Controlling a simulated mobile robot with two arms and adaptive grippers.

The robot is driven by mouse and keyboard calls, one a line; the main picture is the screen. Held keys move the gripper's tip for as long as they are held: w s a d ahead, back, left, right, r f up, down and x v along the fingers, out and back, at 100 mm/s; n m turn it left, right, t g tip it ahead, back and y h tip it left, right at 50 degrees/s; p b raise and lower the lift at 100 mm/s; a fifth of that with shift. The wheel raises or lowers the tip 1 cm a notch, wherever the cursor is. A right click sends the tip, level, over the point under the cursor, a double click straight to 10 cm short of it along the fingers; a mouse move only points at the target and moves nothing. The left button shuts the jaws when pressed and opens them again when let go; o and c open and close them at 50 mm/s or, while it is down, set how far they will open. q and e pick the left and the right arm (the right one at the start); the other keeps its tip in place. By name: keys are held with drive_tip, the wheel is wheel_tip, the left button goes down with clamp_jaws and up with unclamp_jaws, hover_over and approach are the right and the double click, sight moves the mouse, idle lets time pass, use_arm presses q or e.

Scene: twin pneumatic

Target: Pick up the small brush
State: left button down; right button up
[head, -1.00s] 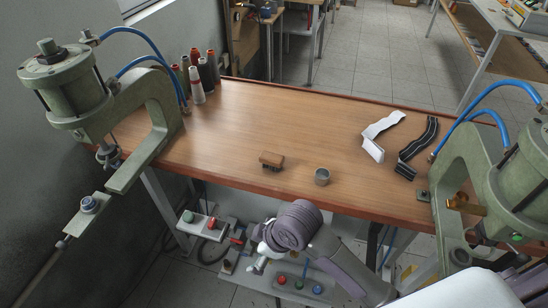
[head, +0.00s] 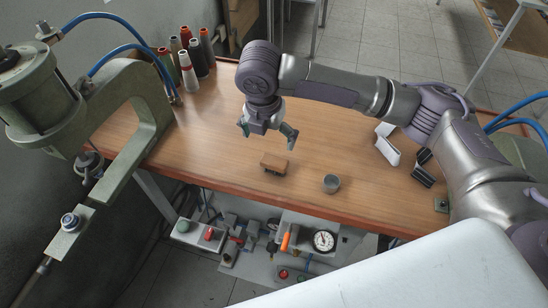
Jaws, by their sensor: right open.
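The small brush (head: 275,163) has a brown wooden top and dark bristles beneath. It lies on the wooden table (head: 215,150) near the front edge in the head view. My right gripper (head: 267,139) hangs over the table, pointing down, with its two fingers spread and nothing between them. It is a little behind and above the brush, apart from it in the picture. My left gripper is not in view.
Several thread spools (head: 188,73) stand at the back left. A green press (head: 140,90) is at the left.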

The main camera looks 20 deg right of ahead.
sight(274, 161)
drive_tip(key=f, duration=0.4)
drive_tip(key=f+p, duration=0.1)
drive_tip(key=f, duration=0.2)
drive_tip(key=shift+w+d+f, duration=0.1)
drive_tip(key=shift+w+d, duration=0.25)
drive_tip(key=shift+d+f+p, duration=0.1)
drive_tip(key=shift+f+p, duration=0.25)
drive_tip(key=shift+f, duration=0.1)
drive_tip(key=f, duration=0.1)
drive_tip(key=f+p, duration=0.1)
drive_tip(key=f, duration=0.1)
drive_tip(key=shift+w+d+f, duration=0.15)
drive_tip(key=shift+d+f, duration=0.1)
drive_tip(key=shift+d, duration=0.15)
drive_tip(key=shift+w+d+f, duration=0.1)
drive_tip(key=shift+f, duration=0.45)
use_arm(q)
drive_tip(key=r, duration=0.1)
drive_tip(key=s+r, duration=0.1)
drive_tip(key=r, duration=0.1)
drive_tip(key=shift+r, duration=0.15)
use_arm(e)
drive_tip(key=shift+c, duration=1.2)
drive_tip(key=c, duration=0.9)
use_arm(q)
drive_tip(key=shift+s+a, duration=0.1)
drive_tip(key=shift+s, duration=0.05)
